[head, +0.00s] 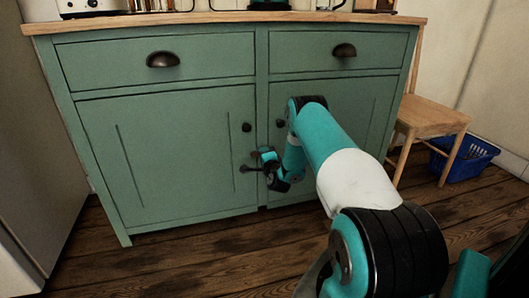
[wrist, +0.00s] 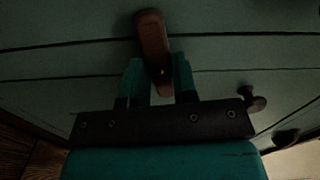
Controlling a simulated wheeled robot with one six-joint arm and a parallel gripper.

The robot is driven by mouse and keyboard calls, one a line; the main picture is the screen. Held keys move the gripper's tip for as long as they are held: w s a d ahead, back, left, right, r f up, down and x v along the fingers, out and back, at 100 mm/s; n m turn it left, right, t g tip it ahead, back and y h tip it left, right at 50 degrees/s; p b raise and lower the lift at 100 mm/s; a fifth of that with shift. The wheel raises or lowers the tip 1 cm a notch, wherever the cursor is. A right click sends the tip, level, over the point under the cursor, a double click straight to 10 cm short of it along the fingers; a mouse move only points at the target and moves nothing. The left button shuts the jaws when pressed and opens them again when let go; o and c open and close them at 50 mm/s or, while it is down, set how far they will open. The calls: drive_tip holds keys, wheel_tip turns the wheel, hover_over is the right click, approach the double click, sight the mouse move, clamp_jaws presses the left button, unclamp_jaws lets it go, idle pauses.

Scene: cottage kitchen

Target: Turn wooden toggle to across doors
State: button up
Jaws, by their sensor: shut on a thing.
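The wooden toggle (wrist: 152,38) is a brown bar with rounded ends. In the wrist view it lies crosswise to the long seam lines of the green doors and reaches over them. My gripper (wrist: 159,70) is shut on its lower part, one teal finger on each side. In the head view my gripper (head: 263,165) is at the gap between the left door (head: 175,150) and the right door (head: 345,110), below the knobs. A short dark bar sticks out left of it there; I cannot tell surely whether it is the toggle. Both doors look closed.
A dark round knob (head: 246,127) is on the left door and another (head: 280,123) on the right door. Two drawers with cup pulls (head: 163,60) are above. A wooden chair (head: 430,115) and a blue basket (head: 465,157) stand at right. The floor in front is clear.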

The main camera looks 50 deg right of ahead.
drive_tip(key=shift+m, duration=0.7)
drive_tip(key=shift+f+p, duration=0.1)
drive_tip(key=shift+p, duration=0.2)
drive_tip(key=o, duration=0.9)
drive_tip(key=shift+s, duration=0.1)
drive_tip(key=shift+p+v, duration=8.6)
drive_tip(key=shift+p, duration=3.4)
